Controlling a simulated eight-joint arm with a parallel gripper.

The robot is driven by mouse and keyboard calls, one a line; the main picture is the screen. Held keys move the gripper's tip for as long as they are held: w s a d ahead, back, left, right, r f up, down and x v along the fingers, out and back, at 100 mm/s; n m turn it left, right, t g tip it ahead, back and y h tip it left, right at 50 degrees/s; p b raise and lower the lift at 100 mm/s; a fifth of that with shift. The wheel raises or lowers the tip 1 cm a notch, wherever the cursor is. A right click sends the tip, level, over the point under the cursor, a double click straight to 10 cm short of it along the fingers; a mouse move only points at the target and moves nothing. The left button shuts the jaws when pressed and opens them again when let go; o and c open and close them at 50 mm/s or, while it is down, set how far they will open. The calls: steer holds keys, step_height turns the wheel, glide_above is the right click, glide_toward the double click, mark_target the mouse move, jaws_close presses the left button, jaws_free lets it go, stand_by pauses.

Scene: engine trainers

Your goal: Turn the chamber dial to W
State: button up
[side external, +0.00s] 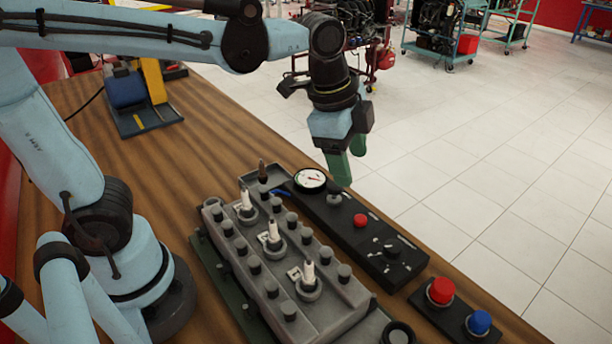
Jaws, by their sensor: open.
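A black control panel (345,226) lies along the right side of the workbench. Near its front end is a dark dial (392,250) with white marks around it, which looks like the chamber dial. Its letters and the setting it points to are too small to read. My gripper (349,159) has green fingers, is open and empty, and hangs over the far end of the panel. It is apart from the dial, farther back in the picture. One finger appears just above a grey knob (334,199); the gap between them is unclear.
A round gauge (310,180) and a red button (360,220) are on the same panel. A grey engine block (285,265) with upright white plugs stands to its left. A box with red (440,291) and blue (479,322) buttons sits front right. The bench edge is close on the right.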

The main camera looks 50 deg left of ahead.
mark_target(393, 246)
steer(key=w+d+f+m+g, duration=0.2)
steer(key=w+d+m+g, duration=0.1)
steer(key=d+m, duration=0.75)
steer(key=shift+m+y, duration=0.35)
steer(key=shift+y, duration=0.05)
steer(key=f, duration=0.7)
steer(key=a+f, duration=0.1)
steer(key=f, duration=0.3)
steer(key=shift+w+f, duration=0.2)
steer(key=shift+f, duration=0.05)
steer(key=c, duration=1)
steer(key=shift+c, duration=0.2)
